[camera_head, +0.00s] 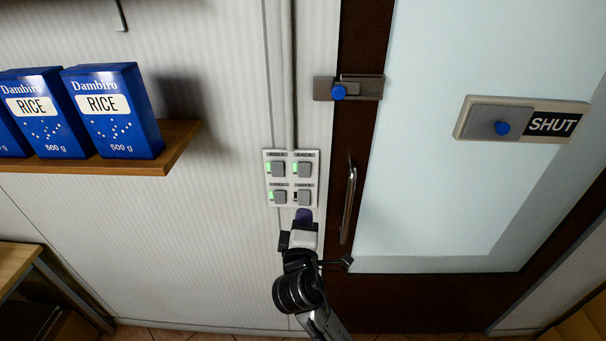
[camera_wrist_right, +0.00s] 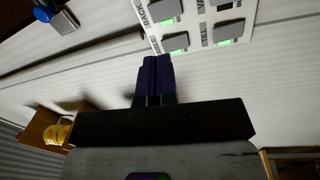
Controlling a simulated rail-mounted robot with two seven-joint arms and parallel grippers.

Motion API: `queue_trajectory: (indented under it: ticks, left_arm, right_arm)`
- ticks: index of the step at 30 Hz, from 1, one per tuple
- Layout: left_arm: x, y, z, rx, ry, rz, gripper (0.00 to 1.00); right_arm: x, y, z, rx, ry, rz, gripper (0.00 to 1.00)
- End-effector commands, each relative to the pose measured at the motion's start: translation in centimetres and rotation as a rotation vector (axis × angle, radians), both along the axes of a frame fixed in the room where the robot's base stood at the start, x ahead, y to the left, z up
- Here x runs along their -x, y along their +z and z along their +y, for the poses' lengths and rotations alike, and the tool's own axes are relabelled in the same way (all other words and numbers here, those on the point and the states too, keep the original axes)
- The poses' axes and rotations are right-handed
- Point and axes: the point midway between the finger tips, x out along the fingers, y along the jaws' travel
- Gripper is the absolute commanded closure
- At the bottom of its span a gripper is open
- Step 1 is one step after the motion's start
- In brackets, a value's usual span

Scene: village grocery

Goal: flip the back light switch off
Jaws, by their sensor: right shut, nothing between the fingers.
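The light switch panel (camera_head: 291,201) is on the wall left of the door, with grey switches in two rows of two. The back switch (camera_head: 305,169) is at its upper right, under a label reading BACK, with its green light lit. It also shows in the right wrist view (camera_wrist_right: 163,9), at the top. In the right wrist view the fingertips (camera_wrist_right: 157,62) appear beside the panel. My left gripper is not in view.
A wooden shelf (camera_head: 180,143) with blue rice boxes (camera_head: 113,112) juts out at left. The door has a handle (camera_head: 348,203), a bolt (camera_head: 347,88) with a blue knob, and a SHUT slider sign (camera_head: 520,120).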

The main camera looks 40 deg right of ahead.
Motion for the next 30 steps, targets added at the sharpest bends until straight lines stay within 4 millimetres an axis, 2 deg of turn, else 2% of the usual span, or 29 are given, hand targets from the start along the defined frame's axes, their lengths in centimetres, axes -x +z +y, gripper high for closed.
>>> queue_trajectory:
  ticks: [6,21,26,30]
  left_arm:
    - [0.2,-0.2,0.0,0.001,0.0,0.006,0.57]
    - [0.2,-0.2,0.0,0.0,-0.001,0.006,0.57]
    - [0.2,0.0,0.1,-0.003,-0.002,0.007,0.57]
    - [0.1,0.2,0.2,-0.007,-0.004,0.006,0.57]
  right_arm:
    - [-0.2,0.4,0.3,0.114,0.01,0.064,1.0]
    - [-0.3,0.4,0.2,0.13,0.008,0.08,1.0]
    - [-1.3,0.6,-0.7,0.129,0.007,0.08,1.0]
    - [-3.1,1.0,-2.2,0.132,0.006,0.08,1.0]
